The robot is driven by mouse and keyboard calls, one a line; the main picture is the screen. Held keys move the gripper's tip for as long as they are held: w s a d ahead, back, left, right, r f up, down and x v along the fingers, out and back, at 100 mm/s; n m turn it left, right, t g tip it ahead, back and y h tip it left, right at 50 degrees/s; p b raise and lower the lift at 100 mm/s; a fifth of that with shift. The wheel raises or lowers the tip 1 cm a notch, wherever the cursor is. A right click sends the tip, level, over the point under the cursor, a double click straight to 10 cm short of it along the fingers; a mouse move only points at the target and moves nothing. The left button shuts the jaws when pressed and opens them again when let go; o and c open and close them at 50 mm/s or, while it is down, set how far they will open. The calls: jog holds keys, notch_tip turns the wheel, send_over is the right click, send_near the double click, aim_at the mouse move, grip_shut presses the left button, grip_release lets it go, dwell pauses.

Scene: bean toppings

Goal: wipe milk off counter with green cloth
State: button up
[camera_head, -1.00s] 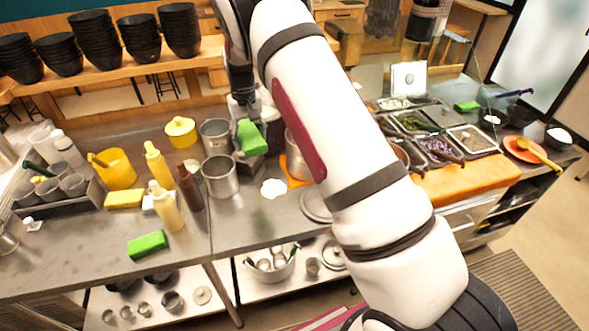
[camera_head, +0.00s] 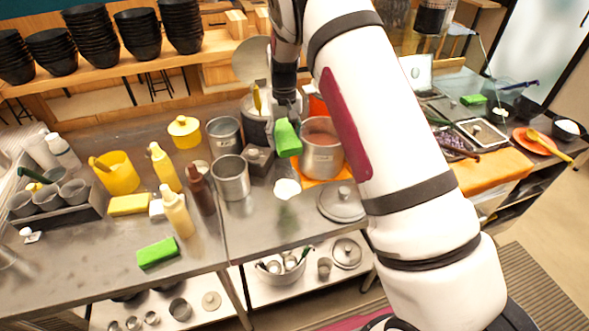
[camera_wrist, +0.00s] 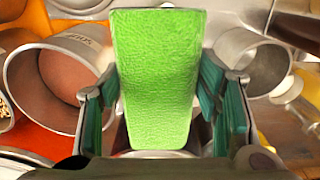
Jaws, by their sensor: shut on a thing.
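My gripper (camera_head: 286,112) is shut on a green cloth (camera_head: 288,138), a block-like pad, and holds it above the counter (camera_head: 262,222). In the wrist view the green cloth (camera_wrist: 158,75) stands between the two fingers and fills the middle. A white milk puddle (camera_head: 287,188) lies on the counter below and in front of the held cloth, apart from it. Another green cloth (camera_head: 158,252) lies at the counter's front left, and a further green piece (camera_head: 473,100) lies at the far right.
A steel pot of reddish contents (camera_head: 322,160) stands right of the cloth, on an orange mat. A steel pot (camera_head: 231,178) stands left of the puddle. A pot lid (camera_head: 342,202) lies to its right. Sauce bottles (camera_head: 177,212) stand farther left. Counter in front of the puddle is clear.

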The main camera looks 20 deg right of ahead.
notch_tip(320, 180, down, 5)
jog(key=w+b, duration=0.1)
jog(key=b, duration=0.7)
send_over(296, 191)
notch_tip(296, 191, down, 9)
jog(key=shift+w+r, duration=0.1)
jog(key=shift+w, duration=0.05)
jog(key=shift+f+b, duration=0.6)
jog(key=shift+f, duration=1.6)
jog(key=shift+f, duration=0.25)
jog(key=shift+a, duration=0.15)
jog(key=shift+a, duration=2.4)
jog(key=shift+f, duration=0.1)
jog(key=shift+d, duration=2.5)
